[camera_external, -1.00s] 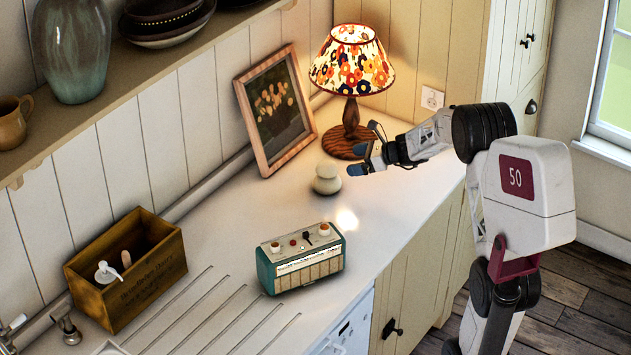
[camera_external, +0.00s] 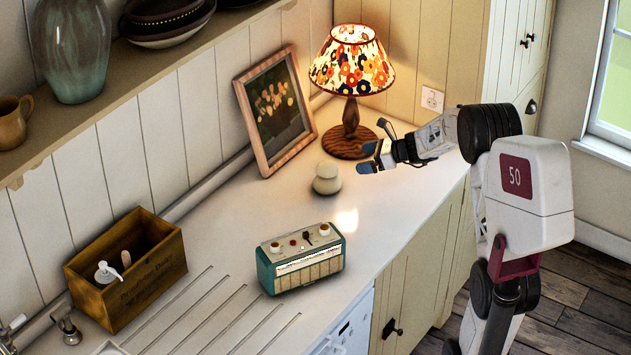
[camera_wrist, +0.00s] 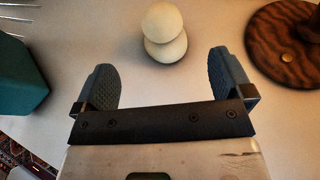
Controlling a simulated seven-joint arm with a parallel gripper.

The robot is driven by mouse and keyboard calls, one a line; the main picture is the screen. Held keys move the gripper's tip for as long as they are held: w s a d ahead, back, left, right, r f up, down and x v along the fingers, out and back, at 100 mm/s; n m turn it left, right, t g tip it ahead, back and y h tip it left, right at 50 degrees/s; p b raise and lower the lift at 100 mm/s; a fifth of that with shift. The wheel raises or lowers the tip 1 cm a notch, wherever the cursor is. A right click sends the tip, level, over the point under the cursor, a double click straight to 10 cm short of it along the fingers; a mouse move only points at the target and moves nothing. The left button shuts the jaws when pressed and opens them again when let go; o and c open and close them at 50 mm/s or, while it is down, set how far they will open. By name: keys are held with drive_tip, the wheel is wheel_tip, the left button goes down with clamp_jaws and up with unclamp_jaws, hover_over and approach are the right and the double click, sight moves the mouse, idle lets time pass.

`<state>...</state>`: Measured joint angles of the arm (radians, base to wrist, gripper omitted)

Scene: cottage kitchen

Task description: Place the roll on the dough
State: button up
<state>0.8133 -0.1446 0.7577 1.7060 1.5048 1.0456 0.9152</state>
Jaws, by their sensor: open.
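Two pale, rounded lumps stand stacked on the white counter in front of the lamp. The upper one looks like the roll (camera_external: 328,168), resting on the dough (camera_external: 327,185). In the wrist view the roll (camera_wrist: 162,20) and the dough (camera_wrist: 167,49) overlap and touch, ahead of my fingers. They look alike, so which is which is told only by position. My gripper (camera_external: 369,157) is open and empty, to the right of the stack and apart from it. In the wrist view the stack lies just beyond the gap of my gripper (camera_wrist: 165,80).
A lamp (camera_external: 351,133) on a wooden base stands close behind the stack. A picture frame (camera_external: 274,111) leans on the wall. A teal radio (camera_external: 301,260) stands nearer the front edge. A wooden box (camera_external: 140,285) holds a pump bottle at left. The counter between is clear.

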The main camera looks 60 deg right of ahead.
drive_tip(key=s+a+r+n+g, duration=0.2)
drive_tip(key=a+n, duration=0.3)
drive_tip(key=a, duration=0.5)
drive_tip(key=s+a+r+n+g, duration=0.3)
drive_tip(key=s+a+n, duration=0.1)
drive_tip(key=a, duration=0.6)
drive_tip(key=s+a+r+n+g+y, duration=0.1)
drive_tip(key=s+a+r+n+g, duration=0.1)
drive_tip(key=a+n, duration=0.4)
drive_tip(key=shift+s+a+r+g, duration=0.15)
drive_tip(key=shift+s+a, duration=0.1)
drive_tip(key=shift+a, duration=0.45)
drive_tip(key=shift+s+a+r+g, duration=0.1)
drive_tip(key=shift+s+a+r, duration=0.15)
drive_tip(key=shift+a, duration=0.4)
drive_tip(key=shift+s+a+r+g, duration=0.1)
drive_tip(key=shift+s+a, duration=0.2)
drive_tip(key=shift+a, duration=0.4)
drive_tip(key=s+a+n+h, duration=0.2)
drive_tip(key=s+a+n, duration=0.2)
drive_tip(key=s, duration=0.3)
drive_tip(key=s+a+n+g+h, duration=0.1)
drive_tip(key=s+a+n+h, duration=0.1)
drive_tip(key=s+a+n, duration=0.2)
drive_tip(key=s+a+n+g+h, duration=0.1)
drive_tip(key=s+a+n, duration=0.3)
drive_tip(key=s+n, duration=0.4)
drive_tip(key=shift+s+a+r+h, duration=0.2)
drive_tip(key=shift+s+r+h, duration=0.4)
drive_tip(key=shift+s, duration=1.15)
